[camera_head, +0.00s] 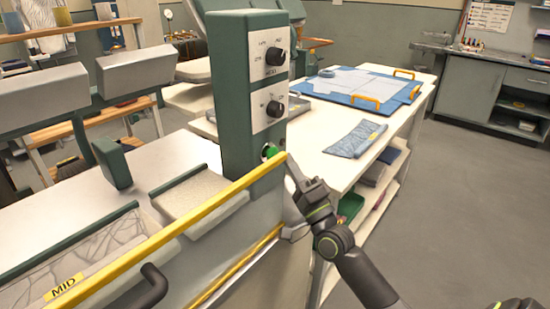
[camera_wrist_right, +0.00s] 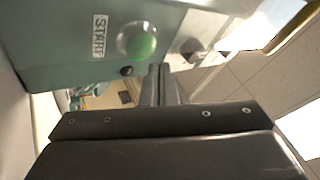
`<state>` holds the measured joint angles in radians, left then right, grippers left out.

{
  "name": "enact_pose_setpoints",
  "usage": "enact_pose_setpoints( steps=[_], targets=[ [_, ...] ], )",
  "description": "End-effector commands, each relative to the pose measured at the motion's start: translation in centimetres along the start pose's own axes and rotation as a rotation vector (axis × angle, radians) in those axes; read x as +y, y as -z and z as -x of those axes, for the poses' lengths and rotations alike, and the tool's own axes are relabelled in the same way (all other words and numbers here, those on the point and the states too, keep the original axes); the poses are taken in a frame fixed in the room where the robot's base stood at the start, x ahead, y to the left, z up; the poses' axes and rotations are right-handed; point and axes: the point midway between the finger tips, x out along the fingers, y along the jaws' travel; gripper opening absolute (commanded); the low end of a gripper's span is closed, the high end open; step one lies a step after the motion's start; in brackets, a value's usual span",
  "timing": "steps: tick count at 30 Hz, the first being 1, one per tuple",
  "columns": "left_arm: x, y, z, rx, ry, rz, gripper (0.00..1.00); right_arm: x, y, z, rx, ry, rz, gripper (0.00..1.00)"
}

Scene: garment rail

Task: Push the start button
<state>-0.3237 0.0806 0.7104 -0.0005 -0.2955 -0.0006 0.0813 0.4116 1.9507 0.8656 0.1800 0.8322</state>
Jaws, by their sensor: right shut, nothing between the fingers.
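The green start button (camera_head: 268,152) sits low on the front of a dark green control column (camera_head: 232,95). In the right wrist view the round green button (camera_wrist_right: 140,44) shows beside a white START label (camera_wrist_right: 99,36). My right gripper (camera_head: 290,164) is just right of the button, its fingers pointing toward the column. In the wrist view its closed, empty fingertips (camera_wrist_right: 159,70) appear just below and right of the button, not over it. I cannot tell whether they touch the panel. My left gripper is not in view.
Two dark knobs (camera_head: 274,56) are on the column's panel above the button. A yellow rail (camera_head: 160,238) runs along the machine's front edge below it. A white table (camera_head: 330,165) with a blue mat (camera_head: 362,82) stands behind my right arm. Open floor lies at right.

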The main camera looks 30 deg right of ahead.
Motion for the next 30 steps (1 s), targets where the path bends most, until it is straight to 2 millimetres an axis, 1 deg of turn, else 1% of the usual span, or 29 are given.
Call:
enact_pose_setpoints(
  steps=[6,30],
  targets=[
    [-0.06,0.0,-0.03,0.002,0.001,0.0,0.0,0.21,-0.28,-0.52,0.0,0.001,0.0,0.0],
    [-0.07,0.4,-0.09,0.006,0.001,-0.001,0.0,0.22,-0.26,-0.48,0.0,0.0,0.0,0.0]
  ],
)
